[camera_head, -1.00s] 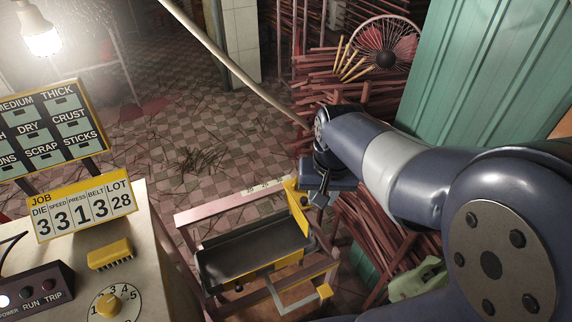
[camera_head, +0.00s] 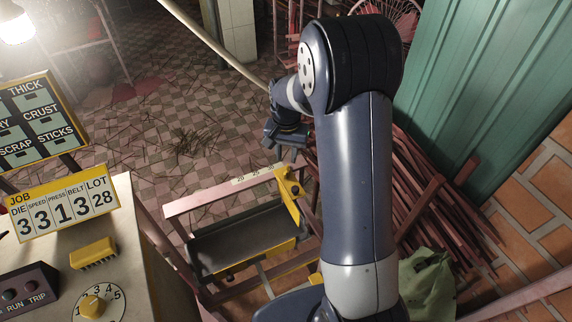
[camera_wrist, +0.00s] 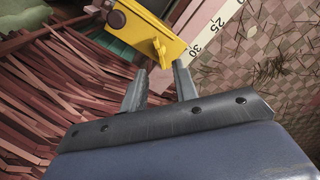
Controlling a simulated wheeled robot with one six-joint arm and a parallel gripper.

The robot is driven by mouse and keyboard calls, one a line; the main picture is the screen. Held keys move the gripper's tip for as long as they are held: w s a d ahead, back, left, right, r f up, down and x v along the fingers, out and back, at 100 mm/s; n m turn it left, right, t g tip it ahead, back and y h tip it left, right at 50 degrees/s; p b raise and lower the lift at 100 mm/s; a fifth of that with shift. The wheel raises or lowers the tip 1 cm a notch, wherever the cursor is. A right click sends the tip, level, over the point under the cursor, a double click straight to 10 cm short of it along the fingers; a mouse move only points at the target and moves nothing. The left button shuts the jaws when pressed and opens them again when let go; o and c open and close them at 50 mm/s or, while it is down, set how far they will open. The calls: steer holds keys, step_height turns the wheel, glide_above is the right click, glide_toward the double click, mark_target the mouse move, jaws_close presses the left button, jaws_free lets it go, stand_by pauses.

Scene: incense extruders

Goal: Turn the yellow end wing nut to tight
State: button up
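The yellow end piece (camera_head: 287,181) stands at the far right corner of the trough frame, with a dark round knob on it. In the wrist view the yellow end piece (camera_wrist: 162,24) is at top centre, with a dark red knob (camera_wrist: 116,19) at its left. A small yellow tab (camera_wrist: 158,46) juts toward my fingers; I cannot tell if it is the wing nut. My gripper (camera_wrist: 160,66) is open and empty, its fingertips just short of the tab. In the head view my gripper (camera_head: 289,155) is just above the end piece.
The dark trough (camera_head: 240,238) sits in a pink and yellow frame. A white number scale (camera_wrist: 207,33) runs along the frame bar. Stacked reddish sticks (camera_head: 425,190) lie right of my arm. The control bench (camera_head: 130,225) is at left.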

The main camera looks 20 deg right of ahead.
mark_target(287, 171)
step_height(287, 171, down, 6)
steer(key=shift+r+p, duration=0.1)
steer(key=shift+p, duration=0.3)
jaws_close()
